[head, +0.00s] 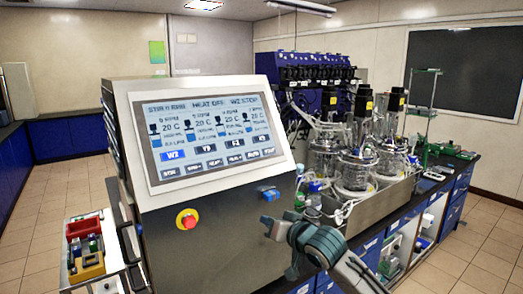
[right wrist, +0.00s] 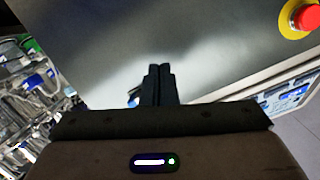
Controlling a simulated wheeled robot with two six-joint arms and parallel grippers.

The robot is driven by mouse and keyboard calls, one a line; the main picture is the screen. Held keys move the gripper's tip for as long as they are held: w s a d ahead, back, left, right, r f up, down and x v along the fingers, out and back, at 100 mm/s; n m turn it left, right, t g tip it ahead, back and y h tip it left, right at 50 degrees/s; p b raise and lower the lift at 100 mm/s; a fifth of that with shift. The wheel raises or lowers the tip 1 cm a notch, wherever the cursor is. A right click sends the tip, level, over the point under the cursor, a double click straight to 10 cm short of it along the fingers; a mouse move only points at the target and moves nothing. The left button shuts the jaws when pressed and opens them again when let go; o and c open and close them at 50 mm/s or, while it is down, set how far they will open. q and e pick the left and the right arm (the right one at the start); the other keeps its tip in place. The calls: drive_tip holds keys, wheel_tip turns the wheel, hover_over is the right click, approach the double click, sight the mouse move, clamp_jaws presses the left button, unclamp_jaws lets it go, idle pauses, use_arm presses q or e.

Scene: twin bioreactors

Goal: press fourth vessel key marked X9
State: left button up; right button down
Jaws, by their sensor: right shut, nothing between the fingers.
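The control console's touch screen (head: 208,133) faces me, tilted, in the head view. A row of vessel keys crosses its lower part. The first key (head: 171,155) is lit blue and the others are dark. The fourth key (head: 261,139) is at the right end of the row; its small label is hard to read. My right gripper (head: 267,226) is in front of the console's lower right side, below and apart from the screen. Its fingers are together and empty in the right wrist view (right wrist: 160,72), over the grey panel. My left gripper is out of view.
A red stop button on a yellow ring (head: 187,219) sits on the console front, also in the right wrist view (right wrist: 304,16). Glass vessels (head: 355,170) stand on the bench right of the console. A red bin (head: 84,228) is at the lower left.

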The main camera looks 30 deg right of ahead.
sight(261, 139)
drive_tip(key=d+r+m+t, duration=0.1)
drive_tip(key=d+r+t, duration=0.1)
drive_tip(key=r, duration=1)
drive_tip(key=w+d+r+m+t+y, duration=0.1)
drive_tip(key=d+r+t, duration=0.2)
drive_tip(key=r, duration=0.9)
drive_tip(key=shift+w+d+r+y, duration=0.25)
drive_tip(key=shift+d+y, duration=0.05)
drive_tip(key=shift+d, duration=0.4)
drive_tip(key=shift+w+d+f, duration=0.1)
drive_tip(key=shift+w, duration=0.05)
drive_tip(key=shift+w, duration=0.1)
drive_tip(key=w+f+p, duration=0.2)
drive_tip(key=w+f, duration=0.2)
drive_tip(key=w, duration=0.3)
drive_tip(key=shift+a+f+p, duration=0.2)
drive_tip(key=shift+a+p, duration=0.1)
drive_tip(key=shift+a, duration=0.05)
drive_tip(key=shift+w, duration=0.2)
drive_tip(key=shift+w+f, duration=0.25)
drive_tip(key=shift+w, duration=0.05)
